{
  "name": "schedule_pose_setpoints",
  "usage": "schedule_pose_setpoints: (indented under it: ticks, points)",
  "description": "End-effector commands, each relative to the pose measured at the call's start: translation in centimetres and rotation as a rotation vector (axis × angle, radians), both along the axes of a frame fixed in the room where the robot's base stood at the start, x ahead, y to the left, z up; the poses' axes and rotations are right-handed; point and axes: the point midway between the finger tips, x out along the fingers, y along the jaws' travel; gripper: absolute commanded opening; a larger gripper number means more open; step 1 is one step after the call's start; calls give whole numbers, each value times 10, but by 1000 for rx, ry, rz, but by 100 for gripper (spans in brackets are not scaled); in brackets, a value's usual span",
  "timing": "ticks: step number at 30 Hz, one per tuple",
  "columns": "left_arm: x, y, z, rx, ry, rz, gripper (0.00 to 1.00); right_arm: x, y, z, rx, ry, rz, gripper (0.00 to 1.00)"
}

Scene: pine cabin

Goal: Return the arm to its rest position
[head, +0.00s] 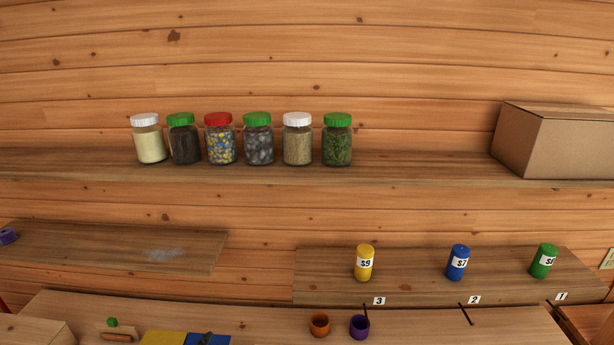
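Neither of my grippers shows in the head view, and no arm can be made out. On the lower right shelf (420,287) stand a yellow canister (364,270) labelled S9, a blue canister (457,268) labelled S7, and a green canister (543,266) whose label is hard to read. Number tags 3 (379,301), 2 (474,300) and 1 (561,296) sit along the shelf's front edge.
Several lidded jars (221,146) stand on the long upper shelf (420,168), with a cardboard box (552,142) at its right end. A lower left shelf (110,240) is mostly bare. Below, an orange cup (320,329) and a purple cup (359,331) stand on a wooden surface (260,322).

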Motion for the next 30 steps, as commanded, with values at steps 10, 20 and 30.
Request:
schedule_pose_setpoints:
  ticks: [10,20,30]
  points:
    - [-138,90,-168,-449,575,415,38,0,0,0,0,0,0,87]
    - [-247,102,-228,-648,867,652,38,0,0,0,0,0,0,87]
    - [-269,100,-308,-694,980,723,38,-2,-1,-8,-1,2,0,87]
